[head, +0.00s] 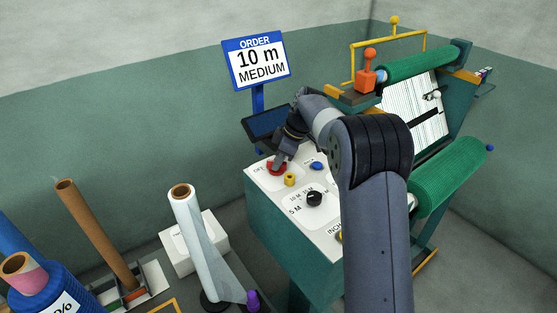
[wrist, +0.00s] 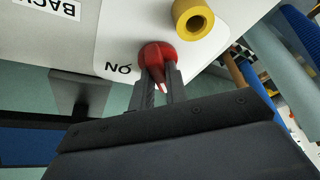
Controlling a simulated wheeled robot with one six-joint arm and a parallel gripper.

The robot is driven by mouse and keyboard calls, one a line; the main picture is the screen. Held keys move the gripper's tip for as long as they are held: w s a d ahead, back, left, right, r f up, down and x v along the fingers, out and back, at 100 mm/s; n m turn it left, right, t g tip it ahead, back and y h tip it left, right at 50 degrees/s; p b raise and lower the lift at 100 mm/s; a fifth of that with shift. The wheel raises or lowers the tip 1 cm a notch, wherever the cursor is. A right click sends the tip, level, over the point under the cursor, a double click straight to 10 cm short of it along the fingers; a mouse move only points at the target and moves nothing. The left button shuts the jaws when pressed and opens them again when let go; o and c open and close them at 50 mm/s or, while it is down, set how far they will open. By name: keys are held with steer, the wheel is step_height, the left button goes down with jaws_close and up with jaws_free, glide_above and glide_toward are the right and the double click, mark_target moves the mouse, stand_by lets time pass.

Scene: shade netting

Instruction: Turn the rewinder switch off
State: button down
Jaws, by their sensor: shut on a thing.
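The rewinder switch is a red rotary knob (wrist: 157,55) with a pale pointer, on a white control panel. In the wrist view the word ON shows beside it, at its left. The knob also shows in the head view (head: 277,168) at the panel's upper left, partly covered by my gripper. My gripper (wrist: 158,82) is shut on the red knob, one finger on each side. The pointer lies between the fingers and points down in the wrist view, away from the panel's middle.
A yellow button (head: 290,179) sits close to the knob, with a blue button (head: 316,166) and a black dial (head: 314,198) nearby. A dark screen (head: 267,122) and an order sign (head: 257,61) stand behind. Green net rolls (head: 450,180) are at right, a clear film roll (head: 199,240) at left.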

steer(key=shift+n, duration=0.3)
steer(key=c, duration=1.4)
jaws_free()
steer(key=w+v, duration=0.1)
steer(key=v, duration=0.9)
steer(key=shift+s+d+r+b, duration=0.2)
steer(key=shift+s+r+b, duration=0.2)
steer(key=shift+b, duration=0.05)
steer(key=p+x, duration=0.1)
steer(key=x, duration=1)
steer(key=shift+s, duration=0.15)
